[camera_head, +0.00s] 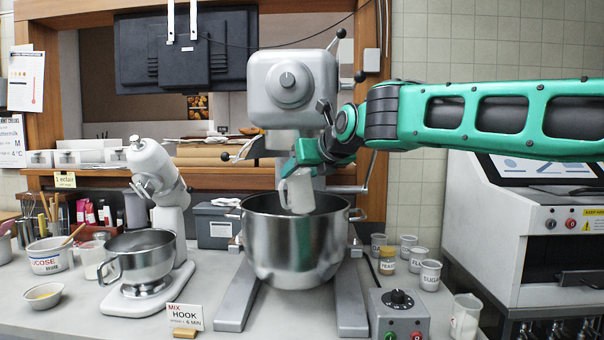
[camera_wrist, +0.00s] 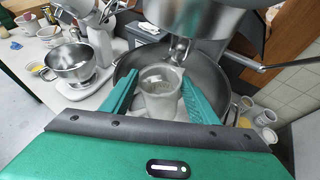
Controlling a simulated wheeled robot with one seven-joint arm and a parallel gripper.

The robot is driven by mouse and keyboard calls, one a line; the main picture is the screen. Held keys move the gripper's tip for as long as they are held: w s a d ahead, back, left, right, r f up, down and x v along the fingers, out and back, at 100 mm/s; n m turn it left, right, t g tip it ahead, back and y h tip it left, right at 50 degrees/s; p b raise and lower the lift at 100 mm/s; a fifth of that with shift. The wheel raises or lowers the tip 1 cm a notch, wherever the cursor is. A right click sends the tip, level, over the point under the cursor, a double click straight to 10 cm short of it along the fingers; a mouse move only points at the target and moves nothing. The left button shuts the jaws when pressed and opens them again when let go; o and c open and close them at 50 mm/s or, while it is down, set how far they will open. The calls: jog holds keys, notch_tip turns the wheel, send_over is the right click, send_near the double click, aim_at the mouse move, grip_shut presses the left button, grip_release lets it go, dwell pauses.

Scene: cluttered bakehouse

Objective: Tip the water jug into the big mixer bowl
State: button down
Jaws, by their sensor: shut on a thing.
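The water jug (camera_head: 298,192) is pale and translucent. My gripper (camera_wrist: 160,104) is shut on the jug, with one green finger on each side of it in the wrist view (camera_wrist: 161,88). The jug is held over the big mixer bowl (camera_head: 292,247), a steel bowl under the large grey mixer (camera_head: 292,88). In the head view the jug looks slightly tilted, its lower end at or just below the bowl's rim level. The wrist view looks into the jug's open top. I cannot tell whether water is leaving it. The bowl's inside is mostly hidden.
A small mixer with a steel bowl (camera_head: 140,255) stands at left. A control box (camera_head: 398,312) and several small labelled cups (camera_head: 430,274) stand at right, with a clear jug (camera_head: 465,317) near the front edge. A HOOK card (camera_head: 185,316) stands in front.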

jog(key=shift+d, duration=0.15)
jog(key=shift+r, duration=2)
